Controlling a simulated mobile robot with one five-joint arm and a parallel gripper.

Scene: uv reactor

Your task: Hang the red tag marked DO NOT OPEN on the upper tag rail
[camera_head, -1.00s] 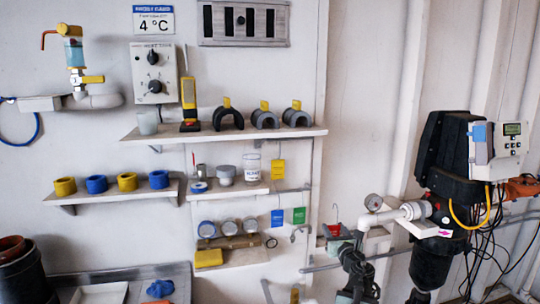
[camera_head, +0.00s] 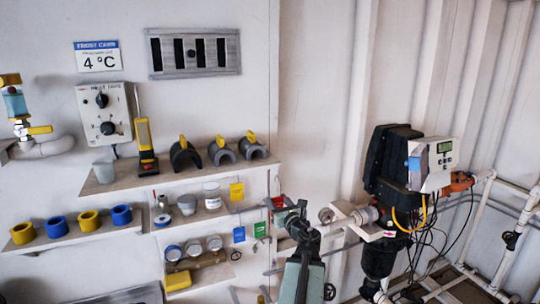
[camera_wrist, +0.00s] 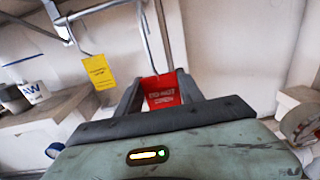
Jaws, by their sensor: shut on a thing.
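The red tag (camera_wrist: 162,92) with white lettering is between my gripper's fingers (camera_wrist: 160,95) in the wrist view. In the head view the red tag (camera_head: 278,202) shows small at my gripper (camera_head: 288,213), right of the shelves. The upper tag rail (camera_wrist: 100,8) is a grey bar at the top left of the wrist view. A yellow tag (camera_wrist: 99,72) hangs from it by a wire hook, left of the red tag. I cannot tell whether the red tag's hook touches the rail.
Blue (camera_head: 239,234) and green (camera_head: 260,230) tags hang lower, below the middle shelf. Shelves with jars and clamps (camera_head: 221,150) stand left of my gripper. A pipe gauge (camera_head: 326,215) and a black pump unit (camera_head: 392,165) are to the right. Bare wall lies above my gripper.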

